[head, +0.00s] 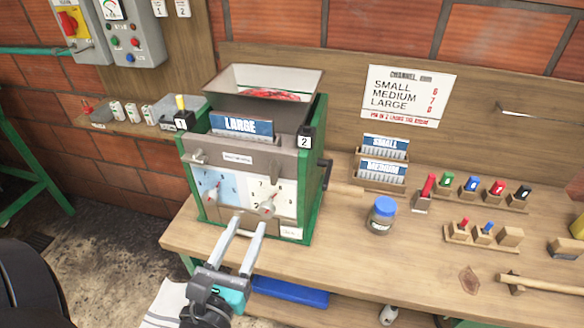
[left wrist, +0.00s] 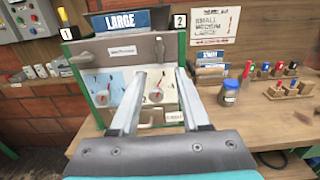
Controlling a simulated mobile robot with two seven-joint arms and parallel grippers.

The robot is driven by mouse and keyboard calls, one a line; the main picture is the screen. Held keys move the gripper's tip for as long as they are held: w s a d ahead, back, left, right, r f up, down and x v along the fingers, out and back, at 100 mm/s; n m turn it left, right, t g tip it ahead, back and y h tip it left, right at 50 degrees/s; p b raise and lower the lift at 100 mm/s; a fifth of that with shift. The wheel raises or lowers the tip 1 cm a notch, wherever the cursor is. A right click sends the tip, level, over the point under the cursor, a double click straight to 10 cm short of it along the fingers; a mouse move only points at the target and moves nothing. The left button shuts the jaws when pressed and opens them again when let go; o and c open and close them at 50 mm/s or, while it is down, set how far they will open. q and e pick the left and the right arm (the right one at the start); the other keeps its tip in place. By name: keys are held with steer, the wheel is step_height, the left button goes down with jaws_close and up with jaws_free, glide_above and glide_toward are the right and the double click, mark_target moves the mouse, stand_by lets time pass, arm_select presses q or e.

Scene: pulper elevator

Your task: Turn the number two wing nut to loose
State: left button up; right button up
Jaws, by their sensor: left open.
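The green-framed machine (head: 310,190) stands on the bench, with a black "2" tag (head: 304,139) at its upper right and a "1" tag (head: 180,123) at its upper left. A small grey wing-like handle (left wrist: 160,48) sits on the right of its upper front, under the "2" tag; a similar handle (left wrist: 86,57) is at the left. Below are two dial plates with pointer knobs; the right knob (head: 268,203) also shows between my fingers in the left wrist view (left wrist: 156,97). My left gripper (head: 247,220) is open and empty before the lower front. My right gripper is out of view.
A hopper (head: 264,95) and a "LARGE" plate (head: 242,125) top the machine. A crank with a wooden handle (head: 345,189) sticks out right. A blue-lidded jar (head: 381,215), plate racks (head: 378,175) and coloured pegs stand further right. The front bench top is mostly clear.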

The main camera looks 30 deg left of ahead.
arm_select(q)
steer(key=p, duration=0.5)
glide_toward(272, 173)
steer(key=x, duration=0.7)
steer(key=shift+w+a+r, duration=0.1)
steer(key=shift+w+r, duration=0.05)
steer(key=shift+w, duration=0.2)
steer(key=shift+x, duration=1)
jaws_close()
steer(key=shift+s, duration=0.1)
